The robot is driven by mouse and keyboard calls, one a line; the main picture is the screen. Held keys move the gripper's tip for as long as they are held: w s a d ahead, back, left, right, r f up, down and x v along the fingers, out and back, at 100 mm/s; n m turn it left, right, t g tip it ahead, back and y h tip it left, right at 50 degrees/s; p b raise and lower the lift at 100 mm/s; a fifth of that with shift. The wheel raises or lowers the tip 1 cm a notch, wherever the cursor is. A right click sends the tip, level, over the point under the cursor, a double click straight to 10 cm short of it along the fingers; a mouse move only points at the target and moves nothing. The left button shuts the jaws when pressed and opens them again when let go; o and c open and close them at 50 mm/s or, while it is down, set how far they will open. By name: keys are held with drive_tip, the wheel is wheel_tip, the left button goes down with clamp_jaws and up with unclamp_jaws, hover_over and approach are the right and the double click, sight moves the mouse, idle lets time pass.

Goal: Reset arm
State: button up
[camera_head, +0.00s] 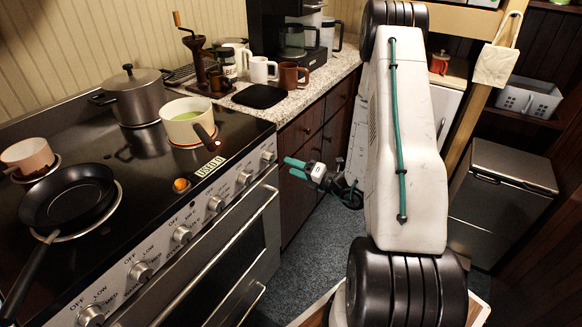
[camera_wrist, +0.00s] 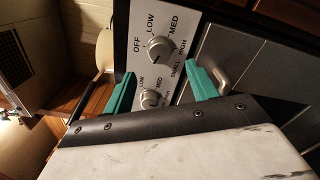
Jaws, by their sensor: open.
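My gripper (camera_head: 296,168) has teal fingers and hangs in front of the stove's right end and the drawer cabinet, beside my white arm. In the wrist view my gripper (camera_wrist: 160,88) shows its two teal fingers spread apart with nothing between them. Behind the fingers are the stove's knobs (camera_wrist: 160,49) with printed labels. The fingertips look apart from the knobs, though the exact distance is hard to tell. My arm hides part of the floor and cabinet in the head view.
The stove (camera_head: 140,165) holds a black frying pan (camera_head: 68,196), a steel pot (camera_head: 134,95) and a cream saucepan (camera_head: 188,122). Mugs (camera_head: 262,70) and a coffee maker (camera_head: 297,38) stand on the counter. A grey bin (camera_head: 500,200) stands at right. Carpet (camera_head: 305,240) is open between.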

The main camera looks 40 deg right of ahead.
idle(0.4)
drive_tip(key=s+a+r+n+g+y, duration=0.4)
drive_tip(key=s+a+r+n+g, duration=0.35)
drive_tip(key=n, duration=0.55)
drive_tip(key=s+a+r+n+g+y, duration=0.35)
drive_tip(key=s+a+n+g, duration=0.25)
drive_tip(key=a+n+g, duration=0.6)
drive_tip(key=s+r+n+t+h, duration=0.4)
drive_tip(key=s+r+n+h, duration=0.9)
drive_tip(key=n, duration=0.7)
drive_tip(key=shift+s+a+r+h, duration=0.3)
drive_tip(key=shift+s+r, duration=0.3)
drive_tip(key=shift+r, duration=1.25)
